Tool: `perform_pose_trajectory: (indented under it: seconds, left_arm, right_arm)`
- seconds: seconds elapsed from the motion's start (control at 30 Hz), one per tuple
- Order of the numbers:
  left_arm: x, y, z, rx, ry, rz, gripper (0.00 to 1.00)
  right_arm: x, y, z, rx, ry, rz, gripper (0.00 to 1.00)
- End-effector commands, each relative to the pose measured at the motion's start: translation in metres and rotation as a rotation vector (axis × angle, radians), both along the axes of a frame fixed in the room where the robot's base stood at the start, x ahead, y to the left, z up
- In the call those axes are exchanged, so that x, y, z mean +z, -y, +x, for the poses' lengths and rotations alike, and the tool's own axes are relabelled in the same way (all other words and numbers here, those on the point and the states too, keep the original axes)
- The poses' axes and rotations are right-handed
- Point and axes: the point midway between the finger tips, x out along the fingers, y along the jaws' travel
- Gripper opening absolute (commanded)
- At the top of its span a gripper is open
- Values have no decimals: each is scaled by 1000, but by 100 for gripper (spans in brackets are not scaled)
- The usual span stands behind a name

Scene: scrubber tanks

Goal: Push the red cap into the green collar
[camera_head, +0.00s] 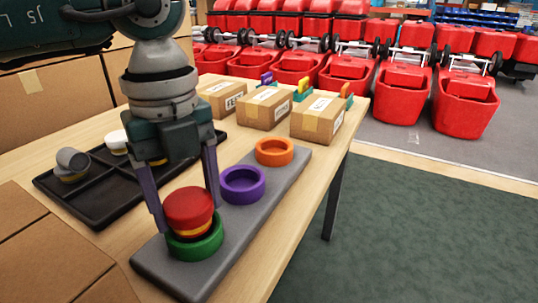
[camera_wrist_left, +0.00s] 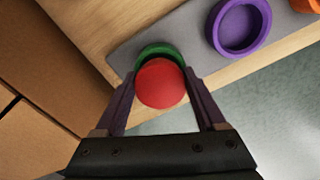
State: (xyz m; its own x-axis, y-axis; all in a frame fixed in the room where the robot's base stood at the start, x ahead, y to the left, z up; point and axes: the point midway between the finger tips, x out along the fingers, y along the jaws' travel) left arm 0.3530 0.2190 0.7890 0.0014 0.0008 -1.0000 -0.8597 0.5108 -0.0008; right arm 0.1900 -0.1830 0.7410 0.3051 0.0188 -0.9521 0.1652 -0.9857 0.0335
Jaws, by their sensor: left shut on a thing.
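The red cap (camera_head: 188,207) has a yellow band low on its side and stands roughly upright. My left gripper (camera_head: 187,220) points down and is shut on it, one finger on each side. The cap is over the green collar (camera_head: 197,246), its lower edge at or just above the ring's mouth; I cannot tell if they touch. In the left wrist view the red cap (camera_wrist_left: 160,83) hides most of the green collar (camera_wrist_left: 160,51), whose far rim shows behind it. My right gripper is not in view.
The collar is at the near end of a grey board (camera_head: 166,270), with a purple collar (camera_head: 242,184) and an orange collar (camera_head: 274,152) farther along. A black tray (camera_head: 95,205) holds a grey cap (camera_head: 72,160) and a white cap (camera_head: 117,142). Cardboard boxes (camera_head: 318,117) stand behind.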

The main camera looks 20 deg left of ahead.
Motion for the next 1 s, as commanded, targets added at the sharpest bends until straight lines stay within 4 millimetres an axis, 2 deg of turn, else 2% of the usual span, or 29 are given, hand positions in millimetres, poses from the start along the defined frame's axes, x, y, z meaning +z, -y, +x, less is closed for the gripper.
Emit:
perform_pose_trajectory:
  seconds: [1.0]
  left_arm:
    - [-8, 0, 0, 0, -1, 1, 20]
  right_arm:
    - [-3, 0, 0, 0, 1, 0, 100]
